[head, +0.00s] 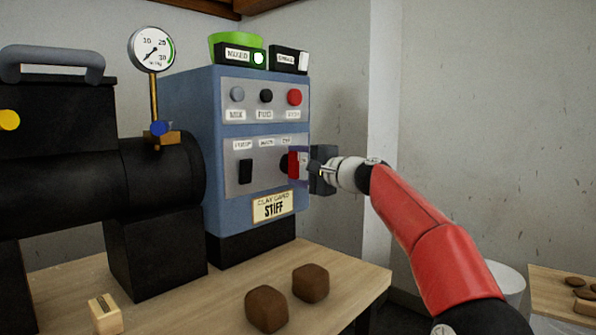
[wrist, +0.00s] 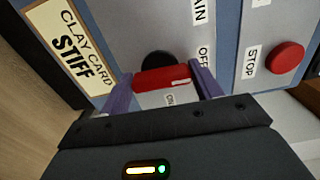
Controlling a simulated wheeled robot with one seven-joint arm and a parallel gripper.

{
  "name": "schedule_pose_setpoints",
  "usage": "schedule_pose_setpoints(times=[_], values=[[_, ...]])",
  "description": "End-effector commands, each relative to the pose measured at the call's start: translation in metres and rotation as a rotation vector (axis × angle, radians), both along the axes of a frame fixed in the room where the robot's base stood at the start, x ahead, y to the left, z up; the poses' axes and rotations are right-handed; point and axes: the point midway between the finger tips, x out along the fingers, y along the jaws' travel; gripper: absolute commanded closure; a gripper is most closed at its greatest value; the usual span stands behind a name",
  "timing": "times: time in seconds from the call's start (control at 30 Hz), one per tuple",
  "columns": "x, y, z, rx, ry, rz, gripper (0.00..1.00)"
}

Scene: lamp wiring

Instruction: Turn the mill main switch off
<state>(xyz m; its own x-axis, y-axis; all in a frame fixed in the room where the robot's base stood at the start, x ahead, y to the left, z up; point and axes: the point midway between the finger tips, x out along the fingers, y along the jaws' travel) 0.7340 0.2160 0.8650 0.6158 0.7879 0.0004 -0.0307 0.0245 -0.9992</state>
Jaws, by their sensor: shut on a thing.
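The mill main switch is a red handle (head: 292,164) on a black round base, low on the right of the blue control box's front panel. In the wrist view the red handle (wrist: 160,77) lies across the picture in front of its black base (wrist: 158,60). An OFF label (wrist: 203,57) is beyond its right end and an ON label (wrist: 170,99) is on its near side. My gripper (head: 303,166) reaches in from the right. Its purple fingers are at the two ends of the handle, shut on it. Which setting the handle points to, I cannot tell.
The red stop button (head: 295,97) is above the switch, and a black rocker (head: 246,171) is to its left. The control box (head: 190,130) stands on a wooden table (head: 225,300) with two brown clay lumps (head: 266,308) in front. A pressure gauge (head: 152,49) rises at left.

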Motion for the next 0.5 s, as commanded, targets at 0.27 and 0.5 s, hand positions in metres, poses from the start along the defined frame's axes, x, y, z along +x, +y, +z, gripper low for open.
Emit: schedule_pose_setpoints(times=[0.27,0.5], values=[[0.0001,0.0004,-0.0024,-0.035,-0.039,0.003,0.59],[0.0,0.0005,-0.0023,-0.038,-0.043,0.003,0.59]])
